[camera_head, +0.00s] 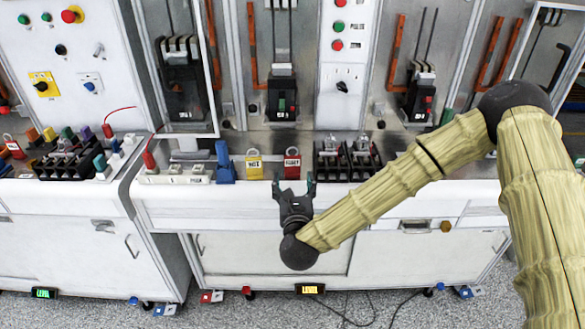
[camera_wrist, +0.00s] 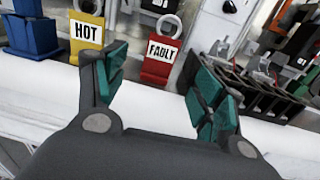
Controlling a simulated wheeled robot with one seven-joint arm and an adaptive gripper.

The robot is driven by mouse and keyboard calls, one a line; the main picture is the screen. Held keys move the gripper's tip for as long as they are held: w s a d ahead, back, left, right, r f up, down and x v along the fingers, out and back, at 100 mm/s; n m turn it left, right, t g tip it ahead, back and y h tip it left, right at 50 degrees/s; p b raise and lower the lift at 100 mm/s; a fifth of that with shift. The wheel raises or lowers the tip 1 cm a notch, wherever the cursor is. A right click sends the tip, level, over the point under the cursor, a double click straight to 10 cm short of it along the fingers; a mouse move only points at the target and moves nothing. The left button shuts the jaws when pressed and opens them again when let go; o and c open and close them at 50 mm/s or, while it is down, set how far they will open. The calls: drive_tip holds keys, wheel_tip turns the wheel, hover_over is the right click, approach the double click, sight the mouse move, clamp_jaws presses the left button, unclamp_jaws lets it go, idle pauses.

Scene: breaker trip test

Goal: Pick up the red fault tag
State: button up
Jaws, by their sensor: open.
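The red fault tag (camera_head: 292,163) stands upright on the bench top near its front edge. It has a white label reading FAULT and a light ring at its top, clear in the wrist view (camera_wrist: 159,55). My gripper (camera_head: 294,184) is just in front of the tag on the near side, its fingers pointing at the bench. In the wrist view the teal-padded fingers (camera_wrist: 160,90) are spread apart with nothing between them, and the tag shows beyond them, between the two fingertips. I see no contact with it.
A yellow HOT tag (camera_head: 254,164) stands just left of the fault tag, with a blue piece (camera_head: 225,163) beyond it. Black terminal blocks (camera_head: 347,158) stand close on the right. The white cabinet front (camera_head: 270,255) drops below the bench edge.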

sight(293, 164)
drive_tip(key=w+p, duration=0.1)
drive_tip(key=w, duration=0.3)
drive_tip(key=shift+a, duration=0.1)
drive_tip(key=w+p, duration=0.3)
drive_tip(key=w, duration=0.1)
drive_tip(key=shift+w+a, duration=0.1)
drive_tip(key=shift+w, duration=0.15)
drive_tip(key=shift+w+f, duration=0.1)
drive_tip(key=shift+w, duration=0.35)
drive_tip(key=c, duration=1)
